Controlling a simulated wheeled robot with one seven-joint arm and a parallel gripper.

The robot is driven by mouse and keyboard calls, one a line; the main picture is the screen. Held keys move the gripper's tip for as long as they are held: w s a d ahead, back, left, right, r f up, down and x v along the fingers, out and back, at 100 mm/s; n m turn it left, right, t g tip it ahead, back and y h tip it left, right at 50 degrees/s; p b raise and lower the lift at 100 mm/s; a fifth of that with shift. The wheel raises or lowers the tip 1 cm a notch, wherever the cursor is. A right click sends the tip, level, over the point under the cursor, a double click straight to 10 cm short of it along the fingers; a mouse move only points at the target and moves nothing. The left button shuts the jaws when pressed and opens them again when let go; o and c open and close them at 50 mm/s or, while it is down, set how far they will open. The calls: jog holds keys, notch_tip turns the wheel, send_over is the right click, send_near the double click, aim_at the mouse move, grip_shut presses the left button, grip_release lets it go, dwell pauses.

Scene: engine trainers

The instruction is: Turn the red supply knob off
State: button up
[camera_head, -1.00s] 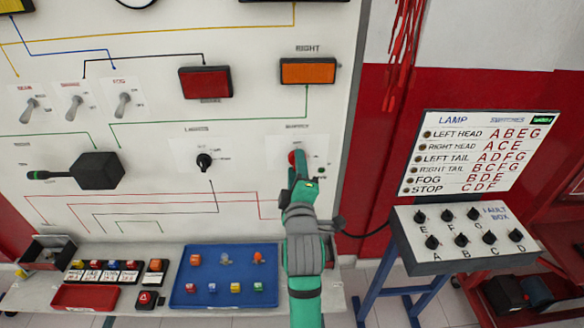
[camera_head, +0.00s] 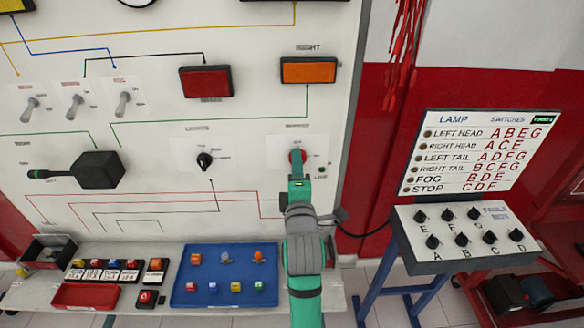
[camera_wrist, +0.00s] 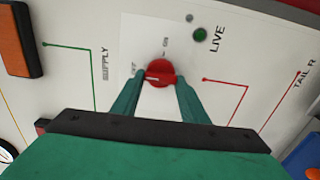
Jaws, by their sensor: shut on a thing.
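The red supply knob (camera_wrist: 160,72) sits on a white plate on the upright panel. My gripper (camera_wrist: 160,78) is shut on the knob, with one green finger on each side. The knob's pale pointer mark points left in the wrist view, toward the small lettering that seems to read OFF. My gripper (camera_head: 298,176) partly hides the knob's lower side in the head view.
A green LIVE lamp (camera_wrist: 200,35) is beside the knob; I cannot tell if it is lit. A black LIGHTS knob (camera_head: 204,160) is to the left. Below are a shelf with a blue tray (camera_head: 180,297) and, to the right, a fault box (camera_head: 400,245).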

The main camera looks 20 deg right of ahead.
jog(key=shift+a+r, duration=0.1)
jog(key=shift+a, duration=0.15)
jog(key=o, duration=1)
jog(key=shift+w, duration=0.1)
jog(key=shift+o, duration=0.4)
jog(key=shift+d, duration=0.1)
jog(key=v, duration=1.1)
